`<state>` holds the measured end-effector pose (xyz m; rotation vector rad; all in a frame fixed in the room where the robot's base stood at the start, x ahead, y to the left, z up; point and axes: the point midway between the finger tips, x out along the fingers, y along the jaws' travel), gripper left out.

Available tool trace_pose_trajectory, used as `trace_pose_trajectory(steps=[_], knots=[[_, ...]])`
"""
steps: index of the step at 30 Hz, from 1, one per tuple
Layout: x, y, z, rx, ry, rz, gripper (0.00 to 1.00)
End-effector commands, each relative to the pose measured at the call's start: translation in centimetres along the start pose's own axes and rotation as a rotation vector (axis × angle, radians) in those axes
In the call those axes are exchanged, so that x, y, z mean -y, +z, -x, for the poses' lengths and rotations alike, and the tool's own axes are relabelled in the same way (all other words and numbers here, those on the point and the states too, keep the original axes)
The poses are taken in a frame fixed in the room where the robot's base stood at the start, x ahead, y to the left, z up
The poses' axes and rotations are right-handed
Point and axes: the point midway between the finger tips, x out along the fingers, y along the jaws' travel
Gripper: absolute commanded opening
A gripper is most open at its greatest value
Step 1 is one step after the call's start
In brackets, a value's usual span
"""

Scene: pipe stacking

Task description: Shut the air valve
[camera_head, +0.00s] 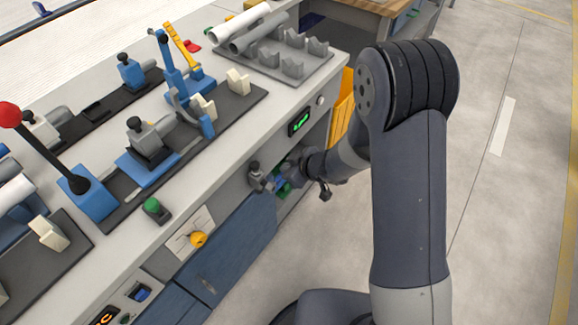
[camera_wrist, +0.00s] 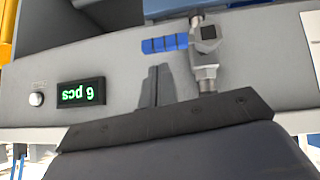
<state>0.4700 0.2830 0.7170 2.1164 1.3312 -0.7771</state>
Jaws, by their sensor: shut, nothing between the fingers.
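The air valve (camera_wrist: 207,42) is a grey metal fitting on the grey bench front, right of centre in the wrist view. Its blue ribbed handle (camera_wrist: 165,44) points left, crosswise to the vertical line of fittings. In the head view the valve (camera_head: 260,178) is small on the bench front and partly covered by my arm's end. My gripper (camera_wrist: 157,70) is shut and empty. Its fingertips are just below the blue handle in the wrist view, left of the fittings. I cannot tell whether they touch the handle.
A green counter display (camera_head: 299,121) and a round button (camera_head: 320,100) are on the bench front near my arm. A yellow knob (camera_head: 198,239) and blue cabinet doors (camera_head: 232,250) lie left of it. Fixtures crowd the bench top. The floor at right is clear.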

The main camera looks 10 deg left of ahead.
Motion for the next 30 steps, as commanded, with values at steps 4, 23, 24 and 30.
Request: trace_pose_trajectory(steps=[4,23,24,30], knots=[[-0.1,-2.3,2.4,-0.011,0.006,0.001,0.0],[-0.9,-2.0,11.3,-0.015,0.004,0.002,0.0],[-0.9,-2.0,11.3,-0.015,0.004,0.002,0.0],[-0.9,-1.9,11.3,-0.015,0.004,0.002,0.0]])
